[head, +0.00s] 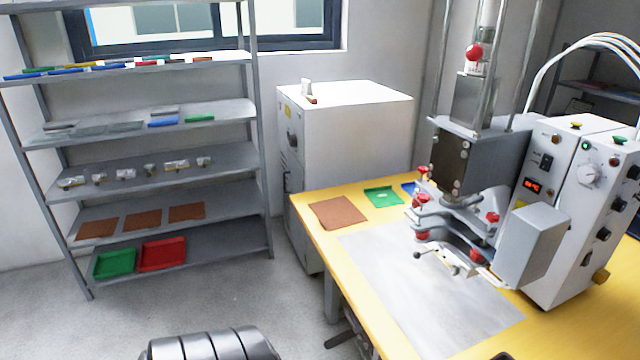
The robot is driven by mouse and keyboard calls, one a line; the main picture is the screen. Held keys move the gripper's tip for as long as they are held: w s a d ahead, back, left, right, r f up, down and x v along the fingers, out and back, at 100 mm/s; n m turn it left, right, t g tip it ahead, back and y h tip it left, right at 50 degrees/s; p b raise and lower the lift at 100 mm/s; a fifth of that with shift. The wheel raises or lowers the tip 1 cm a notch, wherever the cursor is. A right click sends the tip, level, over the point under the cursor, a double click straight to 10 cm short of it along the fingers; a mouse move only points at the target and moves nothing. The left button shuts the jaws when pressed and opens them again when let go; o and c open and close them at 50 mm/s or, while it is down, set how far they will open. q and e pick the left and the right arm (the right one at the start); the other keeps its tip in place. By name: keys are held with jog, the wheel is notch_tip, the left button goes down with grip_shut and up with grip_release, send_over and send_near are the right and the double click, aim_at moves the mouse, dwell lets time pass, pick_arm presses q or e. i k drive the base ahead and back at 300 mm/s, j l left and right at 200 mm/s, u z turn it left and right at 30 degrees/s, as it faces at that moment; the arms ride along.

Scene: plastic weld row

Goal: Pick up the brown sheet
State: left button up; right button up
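A flat brown sheet (338,213) lies on the left part of the yellow table (312,238), close to its left edge. It sits just beyond the grey metal plate (430,290). Several more brown sheets lie in a row on a lower level of the shelf rack at the left, one of them at the row's middle (143,219). Neither of my grippers can be made out in the head view, and nothing touches the brown sheet on the table.
A green tray (383,197) and a partly hidden blue tray (409,188) lie right of the table's sheet. The welding press (480,165) and its control box (570,200) fill the table's right side. A white cabinet (345,125) stands behind. Green (114,264) and red (163,254) trays are on the bottom shelf.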

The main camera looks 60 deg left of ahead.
aim_at(338, 213)
jog(key=u, duration=1.6)
jog(key=l+u, duration=0.35)
jog(key=l, duration=0.3)
jog(key=k+l+u, duration=0.15)
jog(key=l+u, duration=0.2)
jog(key=l, duration=0.3)
